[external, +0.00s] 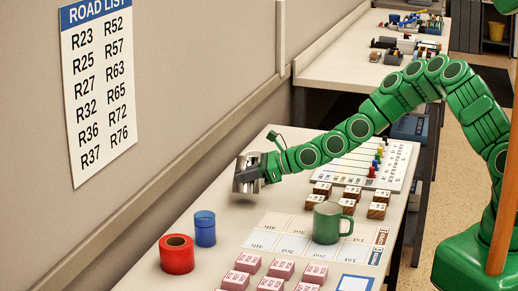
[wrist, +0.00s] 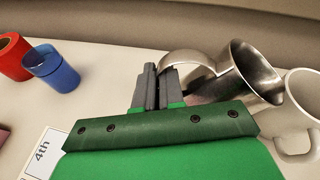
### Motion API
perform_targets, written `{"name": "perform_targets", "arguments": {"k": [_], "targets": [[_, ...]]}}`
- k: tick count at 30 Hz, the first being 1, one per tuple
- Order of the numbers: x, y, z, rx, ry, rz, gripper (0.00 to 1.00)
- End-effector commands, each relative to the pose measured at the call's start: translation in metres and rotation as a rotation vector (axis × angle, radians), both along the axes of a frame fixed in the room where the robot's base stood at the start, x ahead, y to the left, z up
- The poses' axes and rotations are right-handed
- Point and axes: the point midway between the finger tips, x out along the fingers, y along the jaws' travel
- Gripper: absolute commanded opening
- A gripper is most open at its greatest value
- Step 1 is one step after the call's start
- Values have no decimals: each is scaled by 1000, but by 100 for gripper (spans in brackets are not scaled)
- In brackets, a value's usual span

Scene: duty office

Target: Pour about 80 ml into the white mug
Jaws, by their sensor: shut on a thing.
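A shiny metal pitcher (external: 246,178) is at the far left edge of the desk, near the wall. My gripper (wrist: 160,82) is shut on the pitcher's handle. The pitcher (wrist: 232,85) shows in the wrist view with its open mouth visible; I cannot tell its fill level or whether it touches the desk. The white mug (wrist: 301,115) stands just right of the pitcher in the wrist view, partly cut off by the frame edge. I cannot make out the white mug in the external view.
A blue cup (external: 205,229) and a red roll (external: 177,254) stand on the near left of the desk (external: 215,199). A green mug (external: 326,223) stands on a marked card, near pink blocks (external: 283,268) and wooden blocks (external: 376,211).

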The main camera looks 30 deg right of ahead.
Motion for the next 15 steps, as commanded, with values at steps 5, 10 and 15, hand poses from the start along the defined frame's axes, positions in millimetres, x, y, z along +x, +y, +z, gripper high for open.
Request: {"name": "perform_targets", "arguments": {"k": [5,10,15], "targets": [[-4,3,-5,-23,-32,0,0],[-7,5,-11,-51,-66,0,0],[-11,8,-16,-82,-111,1,0]]}}
